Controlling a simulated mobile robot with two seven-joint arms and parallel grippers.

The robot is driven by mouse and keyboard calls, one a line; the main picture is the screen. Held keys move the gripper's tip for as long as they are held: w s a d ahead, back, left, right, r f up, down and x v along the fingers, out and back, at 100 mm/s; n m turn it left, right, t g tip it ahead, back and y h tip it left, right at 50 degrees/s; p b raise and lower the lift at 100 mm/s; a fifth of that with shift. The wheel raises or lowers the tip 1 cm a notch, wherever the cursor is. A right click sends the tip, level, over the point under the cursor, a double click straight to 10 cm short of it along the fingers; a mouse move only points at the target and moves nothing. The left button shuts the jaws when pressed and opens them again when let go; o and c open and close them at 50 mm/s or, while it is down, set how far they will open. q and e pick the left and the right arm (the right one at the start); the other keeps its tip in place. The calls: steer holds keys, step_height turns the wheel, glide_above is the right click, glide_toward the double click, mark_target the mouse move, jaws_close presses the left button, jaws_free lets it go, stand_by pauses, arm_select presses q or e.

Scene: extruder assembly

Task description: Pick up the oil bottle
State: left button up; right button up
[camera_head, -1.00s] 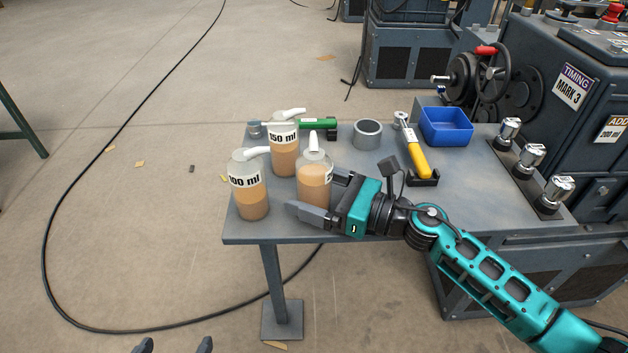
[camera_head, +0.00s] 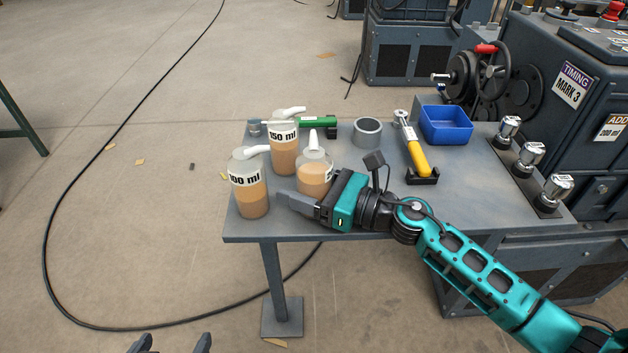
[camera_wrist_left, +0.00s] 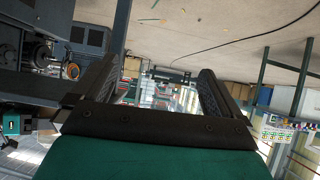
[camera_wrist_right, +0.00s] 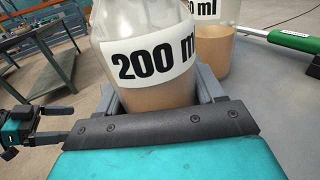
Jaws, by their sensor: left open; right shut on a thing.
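The 200 ml bottle (camera_head: 314,172) holds amber oil and stands upright at the table's front left. Its label and body fill the middle of the right wrist view (camera_wrist_right: 155,60). My right gripper (camera_head: 310,193) is shut on its lower body, one finger on each side. The bottle's base is hidden by the gripper. The 100 ml bottle (camera_head: 250,198) stands to its left and the 150 ml bottle (camera_head: 284,155) behind it. My left gripper (camera_head: 171,344) is open and empty, low at the head view's bottom edge, away from the table; its spread fingers show in the left wrist view (camera_wrist_left: 155,90).
The grey table (camera_head: 350,222) also bears a green-handled tool (camera_head: 318,122), a grey ring (camera_head: 367,132), a yellow-handled tool (camera_head: 415,155) and a blue bin (camera_head: 446,125). Several silver-capped fittings (camera_head: 530,155) line its right side. A machine stands beyond.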

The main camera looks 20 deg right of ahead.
steer(key=c, duration=0.3)
steer(key=shift+r, duration=0.2)
